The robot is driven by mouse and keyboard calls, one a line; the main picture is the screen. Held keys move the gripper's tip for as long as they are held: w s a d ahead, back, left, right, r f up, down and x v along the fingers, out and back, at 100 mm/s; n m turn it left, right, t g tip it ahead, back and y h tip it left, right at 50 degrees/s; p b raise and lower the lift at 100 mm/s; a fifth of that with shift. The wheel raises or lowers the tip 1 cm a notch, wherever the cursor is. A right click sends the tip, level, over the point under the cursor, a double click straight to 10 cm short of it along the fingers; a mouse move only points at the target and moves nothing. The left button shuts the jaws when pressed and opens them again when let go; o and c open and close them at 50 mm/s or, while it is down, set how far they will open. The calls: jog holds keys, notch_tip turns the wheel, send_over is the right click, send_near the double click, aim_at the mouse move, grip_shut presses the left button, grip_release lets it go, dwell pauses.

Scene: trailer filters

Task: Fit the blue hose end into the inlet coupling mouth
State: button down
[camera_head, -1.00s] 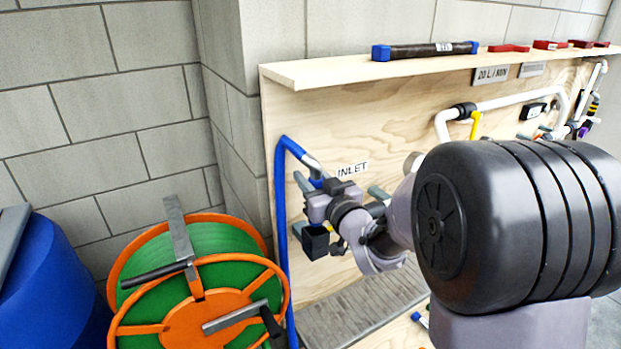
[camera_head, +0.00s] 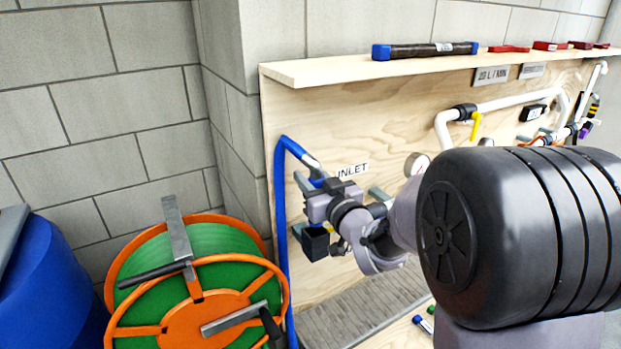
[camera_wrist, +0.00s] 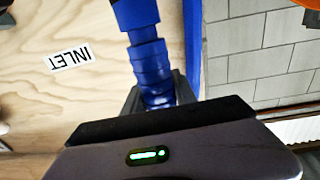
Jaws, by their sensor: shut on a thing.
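The blue hose (camera_head: 280,200) runs up the left edge of the wooden panel and bends over near its top. The INLET label (camera_head: 352,170) is on the panel just right of the gripper, and shows upside down in the wrist view (camera_wrist: 68,57). I cannot make out the inlet coupling mouth; my gripper and arm cover that area.
A blue barrel (camera_head: 45,280) is at far left. A wooden shelf (camera_head: 330,72) overhangs the panel. White pipework (camera_head: 500,102) and a round gauge (camera_head: 416,163) are to the right.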

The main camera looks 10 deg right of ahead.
jog(key=shift+b, duration=0.3)
jog(key=shift+f+b, duration=2.95)
jog(key=shift+b, duration=0.7)
jog(key=c, duration=0.9)
grip_release()
jog(key=b+v, duration=0.4)
jog(key=v, duration=1.3)
jog(key=shift+s+b, duration=0.2)
jog(key=shift+b, duration=0.15)
